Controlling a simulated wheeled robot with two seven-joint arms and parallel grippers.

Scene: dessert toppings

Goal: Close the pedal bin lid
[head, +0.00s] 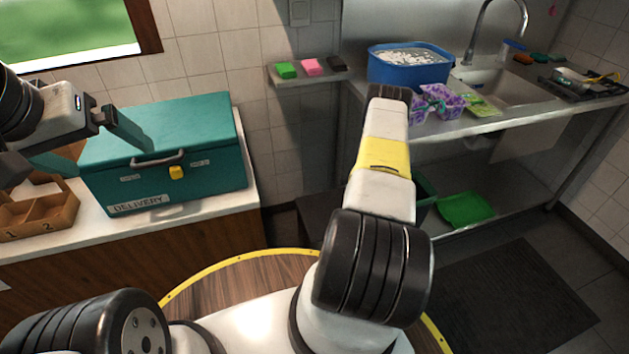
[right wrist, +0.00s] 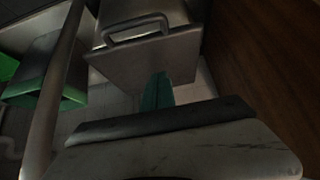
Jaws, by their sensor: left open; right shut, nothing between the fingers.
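In the right wrist view a grey metal panel with a bar handle (right wrist: 150,62) shows, apparently part of the pedal bin; whether its lid stands up or lies flat I cannot tell. In the head view the dark bin (head: 313,218) is mostly hidden behind my right arm. My right gripper (right wrist: 158,90) is shut and empty, its teal fingers overlapping the panel's lower edge in that view; contact is unclear. It is hidden behind my arm in the head view. My left gripper (head: 92,150) is open and empty in front of the teal delivery box (head: 205,150).
A wooden divided tray (head: 42,212) sits left of the delivery box on the counter. A steel sink table (head: 470,122) holds a blue tub (head: 409,70) and egg cartons. A green-lined container (right wrist: 45,85) stands beside a table leg (right wrist: 58,90). A dark mat (head: 510,295) lies on open floor.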

